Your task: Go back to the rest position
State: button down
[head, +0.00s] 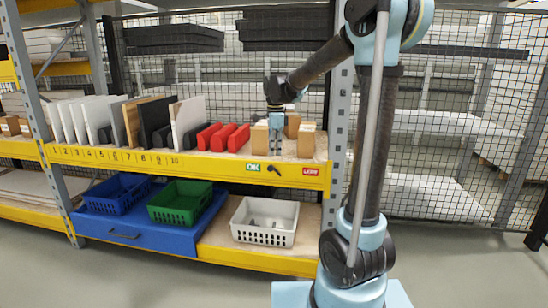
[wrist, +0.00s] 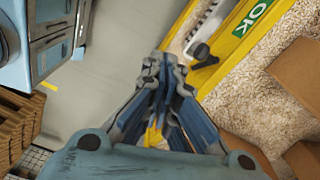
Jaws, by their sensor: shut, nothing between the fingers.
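The yellow shelf edge with the green OK label (wrist: 257,12) lies just beyond the fingertips in that view. A small black object (wrist: 203,54) sits by this edge; it also shows at the shelf front in the head view (head: 273,168).
Red holders (head: 238,138) and upright panels (head: 187,120) stand to the left. Below are a white basket (head: 264,208), a green basket (head: 180,189) and a blue basket (head: 117,181). The floor in front is clear.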

jog(key=s+d+f+n+t, duration=0.1)
jog(key=s+d+f+n, duration=0.2)
jog(key=s+d+n, duration=0.6)
jog(key=s+d+f+n+t, duration=0.1)
jog(key=s+d+f+n, duration=0.15)
jog(key=s+d, duration=0.8)
jog(key=s+f+n, duration=0.5)
jog(key=s+f, duration=0.3)
jog(key=s, duration=0.2)
jog(key=shift+s+a+f, duration=0.2)
jog(key=shift+s+a, duration=0.1)
jog(key=shift+s, duration=0.1)
